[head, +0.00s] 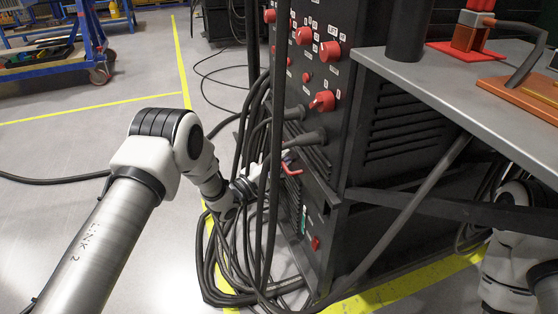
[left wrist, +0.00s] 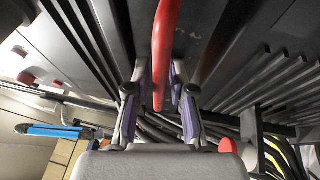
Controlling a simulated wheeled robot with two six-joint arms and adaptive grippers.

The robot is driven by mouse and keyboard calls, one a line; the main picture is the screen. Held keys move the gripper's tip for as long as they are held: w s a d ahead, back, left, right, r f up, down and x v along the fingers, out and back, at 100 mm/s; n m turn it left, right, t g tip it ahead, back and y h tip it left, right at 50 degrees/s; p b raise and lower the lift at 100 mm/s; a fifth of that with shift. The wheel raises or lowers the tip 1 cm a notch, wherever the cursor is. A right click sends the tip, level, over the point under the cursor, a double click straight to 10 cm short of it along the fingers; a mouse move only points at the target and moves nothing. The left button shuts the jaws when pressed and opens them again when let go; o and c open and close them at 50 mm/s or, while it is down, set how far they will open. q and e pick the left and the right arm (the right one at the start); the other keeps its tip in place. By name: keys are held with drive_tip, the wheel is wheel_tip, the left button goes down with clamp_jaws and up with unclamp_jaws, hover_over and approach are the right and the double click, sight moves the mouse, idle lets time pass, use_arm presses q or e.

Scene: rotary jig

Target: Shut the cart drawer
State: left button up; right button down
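The black cabinet-like cart (head: 325,130) stands in the middle of the head view. A small red handle (head: 291,168) sticks out from its front, low down; how far any drawer stands out cannot be told. My left gripper (head: 268,166) is at this handle, partly hidden by black cables. In the left wrist view a red bar (left wrist: 164,45), apparently the handle, runs between the two purple-padded fingers of my left gripper (left wrist: 158,105). The fingers are apart, with gaps beside the bar. My right gripper is out of sight.
Thick black cables (head: 250,225) hang beside my left forearm and coil on the floor. A grey worktable (head: 430,80) with red and orange fixtures juts out at the right. A blue trolley (head: 60,55) stands far left. The floor at left is mostly clear.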

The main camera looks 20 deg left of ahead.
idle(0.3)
use_arm(q)
drive_tip(key=v, duration=1.2)
